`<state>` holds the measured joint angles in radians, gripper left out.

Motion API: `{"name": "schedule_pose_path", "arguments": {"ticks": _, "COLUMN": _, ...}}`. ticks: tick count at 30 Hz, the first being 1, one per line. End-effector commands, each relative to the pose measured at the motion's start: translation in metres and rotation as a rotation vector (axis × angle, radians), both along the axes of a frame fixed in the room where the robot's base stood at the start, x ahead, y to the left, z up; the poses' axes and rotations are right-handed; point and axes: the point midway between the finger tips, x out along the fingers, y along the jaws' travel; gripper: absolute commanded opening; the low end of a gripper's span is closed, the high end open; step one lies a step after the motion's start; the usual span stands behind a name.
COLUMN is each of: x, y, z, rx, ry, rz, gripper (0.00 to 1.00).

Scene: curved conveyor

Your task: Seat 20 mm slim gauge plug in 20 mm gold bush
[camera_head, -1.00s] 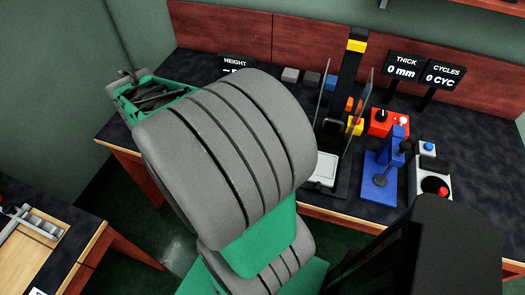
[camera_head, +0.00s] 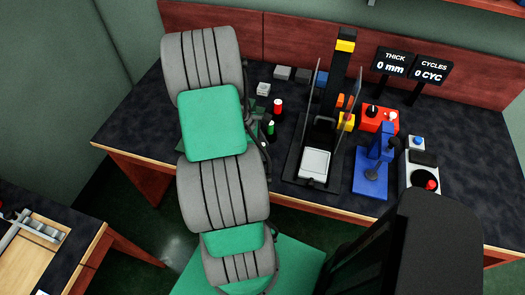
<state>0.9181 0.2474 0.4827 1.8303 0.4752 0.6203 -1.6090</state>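My arm stands in front of the left part of the bench and hides most of my gripper. I cannot make out a slim gauge plug or a gold bush. A small red-topped cylinder (camera_head: 278,106) and a small green one (camera_head: 270,129) stand upright just right of the arm. I cannot tell whether either is a gauge plug.
A black press-like stand (camera_head: 340,75) with a pale plate (camera_head: 315,163) and clear side panels stands mid-bench. Right of it are a blue lever device (camera_head: 371,178), a red box (camera_head: 380,119), a button panel (camera_head: 420,175) and two displays (camera_head: 428,68). The bench's left end is clear.

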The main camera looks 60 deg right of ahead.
Motion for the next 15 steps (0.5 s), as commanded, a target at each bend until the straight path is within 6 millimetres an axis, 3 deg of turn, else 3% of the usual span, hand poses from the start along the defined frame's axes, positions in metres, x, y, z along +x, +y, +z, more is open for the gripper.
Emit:
{"name": "schedule_pose_path", "arguments": {"ticks": 3, "x": 0.0003, "y": 0.0000, "z": 0.0003, "rx": 0.000, "ry": 0.000, "rz": 0.000, "gripper": 0.41}}
{"name": "schedule_pose_path", "arguments": {"ticks": 15, "x": 0.0003, "y": 0.0003, "z": 0.0007, "rx": 0.000, "ry": 0.000, "rz": 0.000, "gripper": 0.09}}
